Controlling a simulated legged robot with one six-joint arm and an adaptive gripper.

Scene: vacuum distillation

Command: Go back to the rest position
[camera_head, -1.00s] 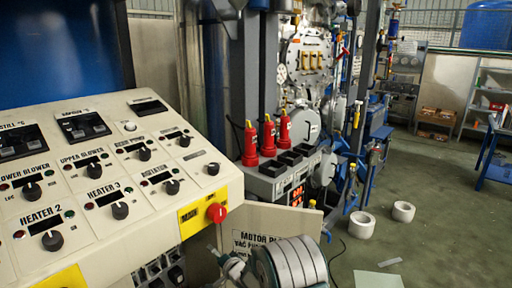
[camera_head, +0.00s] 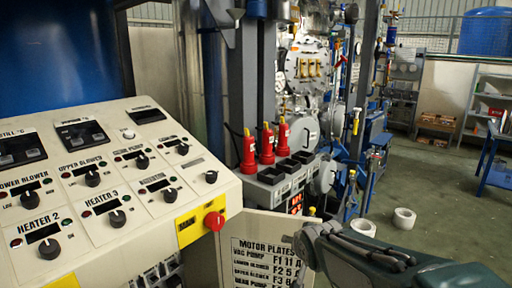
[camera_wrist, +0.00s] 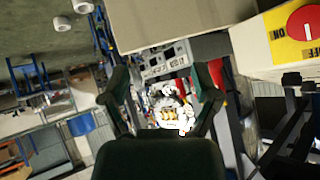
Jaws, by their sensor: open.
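My gripper (camera_wrist: 165,72) shows in the wrist view with its two dark green fingers spread apart. Nothing is held between them; the machinery behind shows through the gap. In the head view my green-grey arm crosses the lower right corner, in front of the motor plate sign (camera_head: 262,262). The finger opening cannot be made out there. The control panel (camera_head: 150,215) with black knobs stands at the left, apart from my arm.
Three red handles (camera_head: 267,142) with yellow tips stand behind the panel, near the metal vessel (camera_head: 308,62). Two white rolls (camera_head: 404,218) lie on the floor (camera_head: 440,215). A blue bench (camera_head: 496,165) and shelves (camera_head: 487,92) stand at the right. The floor between is mostly clear.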

